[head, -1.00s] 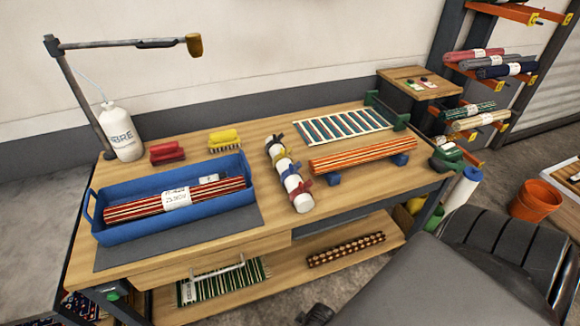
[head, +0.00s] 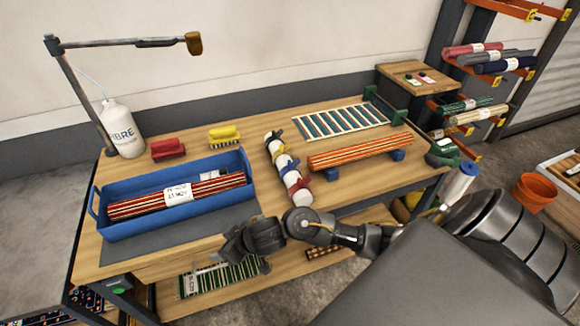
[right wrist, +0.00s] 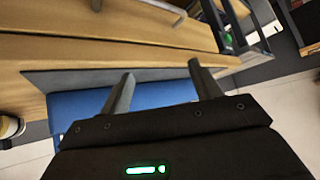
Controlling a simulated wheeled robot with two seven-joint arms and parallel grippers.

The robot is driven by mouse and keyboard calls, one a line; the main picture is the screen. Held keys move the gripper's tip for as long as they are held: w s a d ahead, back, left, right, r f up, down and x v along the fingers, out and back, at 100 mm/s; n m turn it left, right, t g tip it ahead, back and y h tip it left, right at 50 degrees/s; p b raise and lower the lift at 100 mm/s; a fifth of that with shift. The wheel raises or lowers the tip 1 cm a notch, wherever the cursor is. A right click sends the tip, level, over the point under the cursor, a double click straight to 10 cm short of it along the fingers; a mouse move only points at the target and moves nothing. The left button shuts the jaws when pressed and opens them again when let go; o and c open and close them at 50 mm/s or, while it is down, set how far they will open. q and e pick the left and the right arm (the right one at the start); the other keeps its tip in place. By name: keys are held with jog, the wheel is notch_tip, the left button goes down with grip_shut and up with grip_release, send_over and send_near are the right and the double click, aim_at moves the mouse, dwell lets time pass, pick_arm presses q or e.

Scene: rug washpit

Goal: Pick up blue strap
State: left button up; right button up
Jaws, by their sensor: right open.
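The blue strap (head: 289,168) is wrapped around a white roll (head: 293,181) on the workbench, between a yellow strap (head: 278,153) and a red strap (head: 300,187). A dark strap (head: 272,138) is at the roll's far end. My right gripper (head: 229,252) is at the bench's front edge, nearer and to the left of the roll. It is open and apart from the strap; its two fingers show empty in the right wrist view (right wrist: 160,84). The strap cannot be made out in the right wrist view. My left gripper is not in view.
A blue tray (head: 97,207) with a striped rolled rug (head: 140,205) stands left of the roll, on a grey mat (head: 165,245). An orange striped roll (head: 360,151) rests on blue supports to the right. Red and yellow brushes (head: 224,134) lie behind. A lower shelf (head: 180,308) is below.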

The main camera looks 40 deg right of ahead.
jog(key=shift+g, duration=0.3)
jog(key=w+d+r, duration=0.2)
jog(key=w+d, duration=0.1)
jog(key=w+d+r, duration=0.1)
jog(key=w, duration=0.1)
jog(key=shift+w+d+r, duration=0.1)
jog(key=shift+d, duration=0.2)
jog(key=w+d+r+m+g+h, duration=0.1)
jog(key=w+d+r+m+h, duration=0.15)
jog(key=d, duration=0.75)
jog(key=m+g+h, duration=0.2)
jog(key=m+h, duration=0.2)
jog(key=m, duration=0.2)
send_near(291, 163)
jog(key=shift+y, duration=0.35)
jog(key=b+x, duration=0.2)
jog(key=x, duration=0.3)
jog(key=shift+a, duration=0.1)
jog(key=shift+w+f, duration=0.15)
jog(key=shift+f, duration=0.05)
jog(key=shift+f+b, duration=0.35)
jog(key=shift+b, duration=0.05)
jog(key=x, duration=0.2)
jog(key=d+x, duration=0.1)
jog(key=x, duration=0.1)
jog(key=shift+w+f, duration=0.1)
jog(key=shift+f, duration=0.05)
jog(key=c, duration=0.9)
